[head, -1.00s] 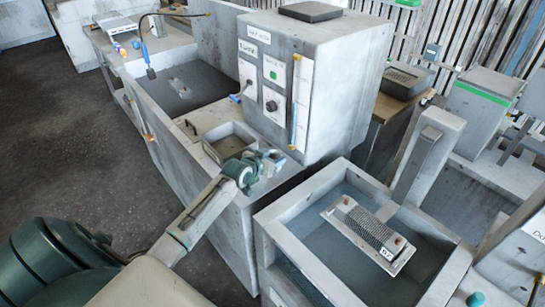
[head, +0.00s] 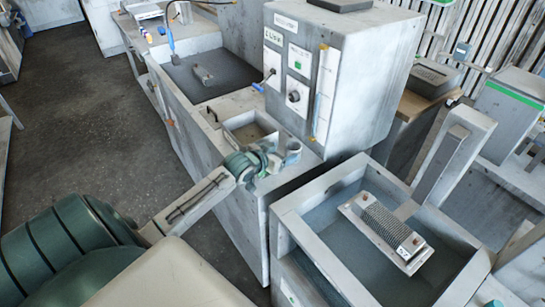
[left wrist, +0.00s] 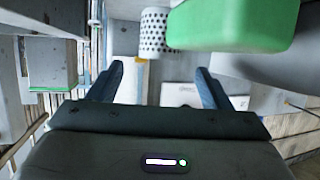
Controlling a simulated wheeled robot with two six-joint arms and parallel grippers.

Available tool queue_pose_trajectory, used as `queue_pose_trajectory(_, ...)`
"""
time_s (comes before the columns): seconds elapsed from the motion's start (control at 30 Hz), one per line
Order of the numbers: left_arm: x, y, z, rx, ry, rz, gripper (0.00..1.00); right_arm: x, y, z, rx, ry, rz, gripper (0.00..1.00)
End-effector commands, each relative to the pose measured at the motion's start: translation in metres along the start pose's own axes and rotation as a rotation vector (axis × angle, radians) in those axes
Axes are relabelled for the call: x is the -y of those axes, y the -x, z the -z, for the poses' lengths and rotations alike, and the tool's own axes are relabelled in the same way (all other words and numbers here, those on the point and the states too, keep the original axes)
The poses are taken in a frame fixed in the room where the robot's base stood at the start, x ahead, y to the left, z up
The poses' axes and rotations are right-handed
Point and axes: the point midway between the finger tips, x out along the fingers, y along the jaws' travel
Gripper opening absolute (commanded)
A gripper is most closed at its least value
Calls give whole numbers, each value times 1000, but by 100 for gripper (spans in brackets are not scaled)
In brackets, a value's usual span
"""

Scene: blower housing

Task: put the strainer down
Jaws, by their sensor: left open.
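A grey mesh strainer-like piece (head: 385,225) on a pale plate shows at the grey open basin (head: 298,232). I cannot tell whether it rests on something there. My left gripper (head: 277,158) is above the bench by the small square recess, left of the basin and apart from the mesh piece. In the left wrist view its two blue fingers (left wrist: 160,75) are spread with nothing held between them. A white perforated cylinder (left wrist: 155,33) shows beyond the fingertips; I cannot tell if it is the strainer. My right gripper is not in view.
A tall grey control cabinet (head: 345,75) stands behind my left gripper. A dark sunken tray (head: 215,75) is at the back left. A green block (left wrist: 215,25) is close in the left wrist view. The dark floor (head: 75,130) at left is clear.

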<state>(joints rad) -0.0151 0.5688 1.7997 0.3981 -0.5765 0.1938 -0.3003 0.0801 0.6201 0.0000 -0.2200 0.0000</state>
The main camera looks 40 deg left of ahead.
Motion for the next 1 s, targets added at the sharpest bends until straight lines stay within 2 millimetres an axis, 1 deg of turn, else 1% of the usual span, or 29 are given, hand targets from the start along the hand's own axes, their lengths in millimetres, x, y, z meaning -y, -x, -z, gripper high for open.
queue_pose_trajectory(0.03, 1, 11, -2, 2, -8, 0, 72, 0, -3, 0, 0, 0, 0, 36)
queue_pose_trajectory(0.1, 0, 24, -2, 2, -7, -2, 72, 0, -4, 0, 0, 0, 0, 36)
queue_pose_trajectory(0.2, 1, 37, -1, 2, -6, 0, 72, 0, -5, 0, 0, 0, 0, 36)
queue_pose_trajectory(0.33, 0, 47, -1, 1, -3, 0, 72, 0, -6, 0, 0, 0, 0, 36)
queue_pose_trajectory(0.5, 0, 51, 0, 0, 0, 0, 72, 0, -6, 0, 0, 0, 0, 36)
queue_pose_trajectory(1.0, 0, 50, 0, 0, 0, 0, 72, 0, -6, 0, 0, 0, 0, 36)
